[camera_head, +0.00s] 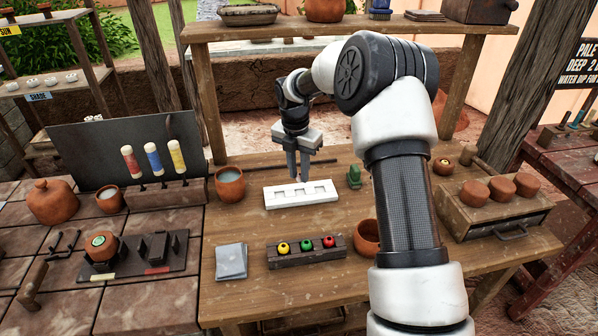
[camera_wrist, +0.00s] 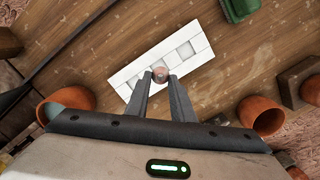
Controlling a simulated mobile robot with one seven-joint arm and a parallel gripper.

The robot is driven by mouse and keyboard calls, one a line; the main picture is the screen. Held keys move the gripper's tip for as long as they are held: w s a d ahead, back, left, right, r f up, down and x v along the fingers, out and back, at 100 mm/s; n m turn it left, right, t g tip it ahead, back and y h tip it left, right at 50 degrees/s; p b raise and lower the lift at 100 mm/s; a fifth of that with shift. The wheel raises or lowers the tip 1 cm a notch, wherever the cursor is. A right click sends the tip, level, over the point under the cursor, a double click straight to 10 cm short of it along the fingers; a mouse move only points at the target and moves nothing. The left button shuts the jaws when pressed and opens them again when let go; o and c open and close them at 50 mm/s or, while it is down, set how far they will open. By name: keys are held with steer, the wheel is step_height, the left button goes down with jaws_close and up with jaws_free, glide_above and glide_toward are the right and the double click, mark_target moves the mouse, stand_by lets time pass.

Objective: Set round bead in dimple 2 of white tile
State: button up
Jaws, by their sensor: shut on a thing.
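My gripper (camera_head: 304,179) points down over the white tile (camera_head: 302,203) and also shows in the wrist view (camera_wrist: 160,78). In the head view I cannot make out the bead. The white tile (camera_wrist: 203,44) has a row of square dimples and lies flat on the wooden table. I cannot tell whether the bead touches the tile.
A clay cup of pale liquid (camera_head: 230,184) stands left of the tile, a small green object (camera_head: 354,178) right. In front are a dark block (camera_head: 276,261) with yellow, green and red beads, a grey cloth (camera_head: 231,262) and a clay bowl (camera_head: 364,238).

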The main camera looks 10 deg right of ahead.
mark_target(298, 177)
steer(key=shift+r+p, duration=0.1)
steer(key=shift+p, duration=0.25)
steer(key=shift+f+b, duration=0.8)
steer(key=shift+f, duration=1.45)
steer(key=o, duration=1.1)
steer(key=shift+r, duration=0.15)
